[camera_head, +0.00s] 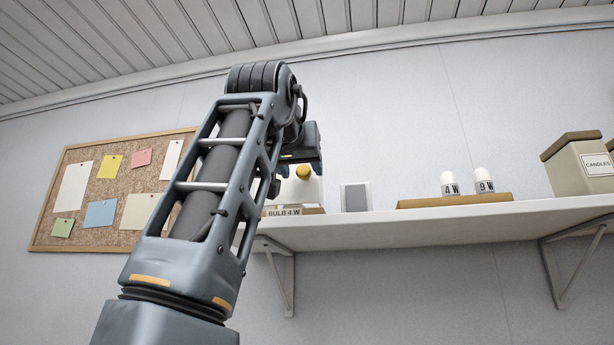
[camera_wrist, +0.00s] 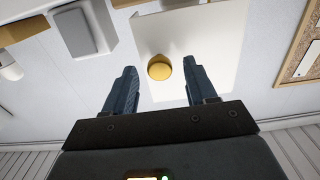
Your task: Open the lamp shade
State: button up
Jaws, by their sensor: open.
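The lamp shade (camera_head: 308,190) is a white body with a round yellow knob (camera_head: 303,171), standing on the wall shelf behind a "BULB 4 W" label. In the wrist view the white shade (camera_wrist: 205,40) fills the upper middle, and its yellow knob (camera_wrist: 159,67) lies between my fingertips. My gripper (camera_wrist: 160,72) is open, one finger to each side of the knob, with a visible gap on both sides. In the head view my arm and gripper hide part of the shade, and the fingertips are hard to make out.
The white shelf (camera_head: 400,228) carries a grey box (camera_head: 355,197) right of the lamp. Farther right are two bulbs, 4 W (camera_head: 448,184) and 9 W (camera_head: 484,181), on a wooden holder (camera_head: 455,200), and a candle box (camera_head: 580,167). A cork board (camera_head: 100,205) hangs at left.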

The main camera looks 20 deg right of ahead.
jog(key=shift+w+d, duration=0.15)
jog(key=shift+w, duration=0.1)
grip_shut()
dwell(0.4)
